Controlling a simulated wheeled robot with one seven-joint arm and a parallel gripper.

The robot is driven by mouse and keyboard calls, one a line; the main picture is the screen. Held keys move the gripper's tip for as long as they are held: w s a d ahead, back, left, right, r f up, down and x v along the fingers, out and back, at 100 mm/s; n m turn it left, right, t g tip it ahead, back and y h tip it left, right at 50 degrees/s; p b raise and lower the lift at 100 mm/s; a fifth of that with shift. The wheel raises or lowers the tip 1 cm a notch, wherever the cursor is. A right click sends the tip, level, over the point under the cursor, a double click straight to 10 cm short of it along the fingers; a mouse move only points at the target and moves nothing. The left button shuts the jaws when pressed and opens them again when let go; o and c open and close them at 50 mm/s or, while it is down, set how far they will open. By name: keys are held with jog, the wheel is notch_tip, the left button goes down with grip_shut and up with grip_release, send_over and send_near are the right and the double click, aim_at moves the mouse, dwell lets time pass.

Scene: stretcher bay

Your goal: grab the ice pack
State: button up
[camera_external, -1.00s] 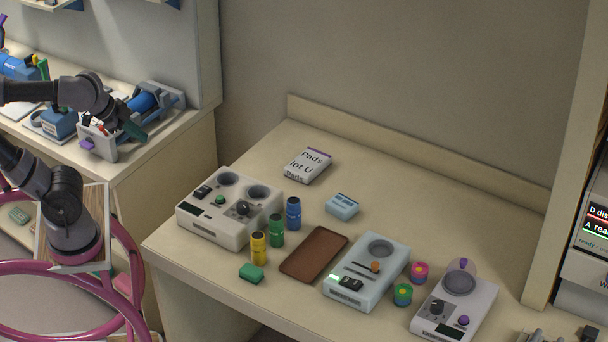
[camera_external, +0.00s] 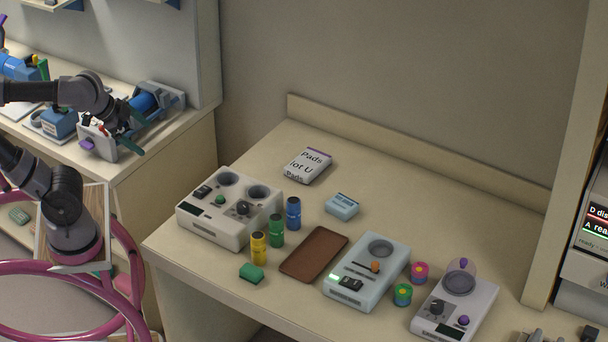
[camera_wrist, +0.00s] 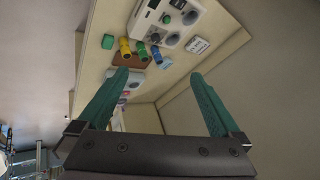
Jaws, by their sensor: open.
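A small light blue pack with a dark label, which looks like the ice pack (camera_external: 342,206), lies flat on the beige desk, right of the blue bottle. It also shows small in the wrist view (camera_wrist: 166,63), beyond the fingers. My gripper (camera_external: 134,132) is open and empty at the left, over the side counter and well away from the pack. Its two green fingers stand wide apart in the wrist view (camera_wrist: 158,78).
A white two-well device (camera_external: 229,207), several bottles, a green sponge (camera_external: 251,273) and a brown tray (camera_external: 313,254) lie left and in front of the pack. A pads box (camera_external: 307,166) is behind it. A pale device (camera_external: 367,271) stands in front. The desk right of it is clear.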

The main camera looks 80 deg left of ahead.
jog(key=shift+w, duration=0.1)
jog(key=w+f+m+g+h, duration=0.1)
jog(key=w+f+m+h, duration=0.15)
jog(key=w, duration=0.85)
jog(key=w+f+m+g+h, duration=0.15)
jog(key=w+f, duration=0.25)
jog(key=w, duration=0.6)
jog(key=w+f+m+g+h, duration=0.1)
jog(key=w+f+m+g, duration=0.15)
jog(key=w, duration=0.85)
jog(key=t+h, duration=0.6)
jog(key=h, duration=0.2)
send_near(340, 201)
jog(key=shift+s+a+r, duration=0.15)
jog(key=shift+s+r, duration=0.2)
jog(key=shift+r, duration=0.5)
jog(key=shift+w+f, duration=0.1)
jog(key=shift+f, duration=0.1)
jog(key=x, duration=0.7)
jog(key=f+x, duration=0.1)
jog(key=x, duration=0.2)
jog(key=shift+w, duration=0.1)
